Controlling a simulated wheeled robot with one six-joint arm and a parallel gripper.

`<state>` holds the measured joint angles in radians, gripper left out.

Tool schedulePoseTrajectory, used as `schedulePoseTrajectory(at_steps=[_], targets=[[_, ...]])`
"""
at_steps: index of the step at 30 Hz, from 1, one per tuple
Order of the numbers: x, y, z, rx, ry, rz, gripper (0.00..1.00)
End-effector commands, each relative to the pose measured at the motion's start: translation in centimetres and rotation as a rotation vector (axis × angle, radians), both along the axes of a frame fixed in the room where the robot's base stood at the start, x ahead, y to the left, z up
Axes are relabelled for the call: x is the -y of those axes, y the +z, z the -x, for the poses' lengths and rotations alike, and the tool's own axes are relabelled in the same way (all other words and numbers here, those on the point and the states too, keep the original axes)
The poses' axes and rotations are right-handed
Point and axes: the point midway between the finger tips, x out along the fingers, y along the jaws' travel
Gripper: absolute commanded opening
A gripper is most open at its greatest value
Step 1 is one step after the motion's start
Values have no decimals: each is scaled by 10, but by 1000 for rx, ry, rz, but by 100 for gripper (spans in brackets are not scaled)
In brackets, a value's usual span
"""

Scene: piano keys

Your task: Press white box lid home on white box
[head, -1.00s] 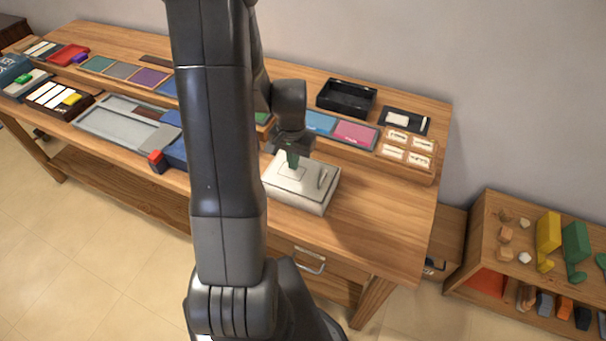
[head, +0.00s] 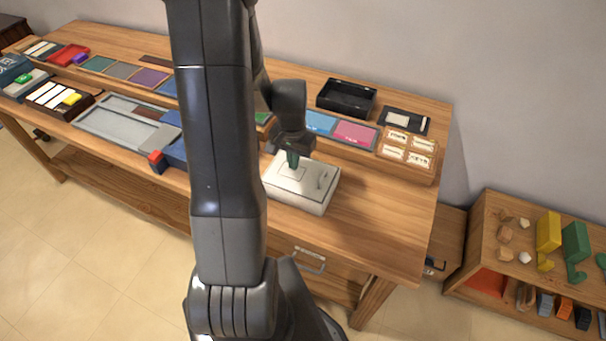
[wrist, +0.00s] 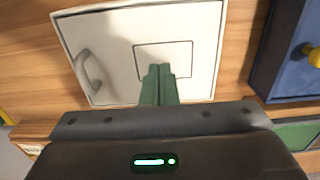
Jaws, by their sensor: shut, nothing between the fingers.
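The white box (head: 298,200) stands on the wooden table, right of my arm in the head view. The white box lid (head: 317,177) lies on top of it and has a raised handle and a square outline. In the wrist view the lid (wrist: 120,40) shows its handle at the left and the square near the middle. My gripper (head: 293,160) is shut and empty, its green fingers pointing down over the lid. In the wrist view the fingertips (wrist: 158,70) overlap the lower part of the square. I cannot tell whether they touch the lid or whether the lid sits fully flush.
A blue box with a yellow knob (wrist: 314,57) stands close to the lid in the wrist view. A black tray (head: 346,98) and a label rack (head: 407,150) are at the back right.

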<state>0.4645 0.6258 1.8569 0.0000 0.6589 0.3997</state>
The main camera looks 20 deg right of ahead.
Motion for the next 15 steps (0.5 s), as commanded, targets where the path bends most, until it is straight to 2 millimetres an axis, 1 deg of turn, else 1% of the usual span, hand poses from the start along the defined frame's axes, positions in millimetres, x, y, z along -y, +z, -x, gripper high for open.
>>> schedulePoseTrajectory(at_steps=[7, 15], targets=[[0, -1, 0, 0, 0, 0, 0], [0, -7, 0, 0, 0, 0, 0]])
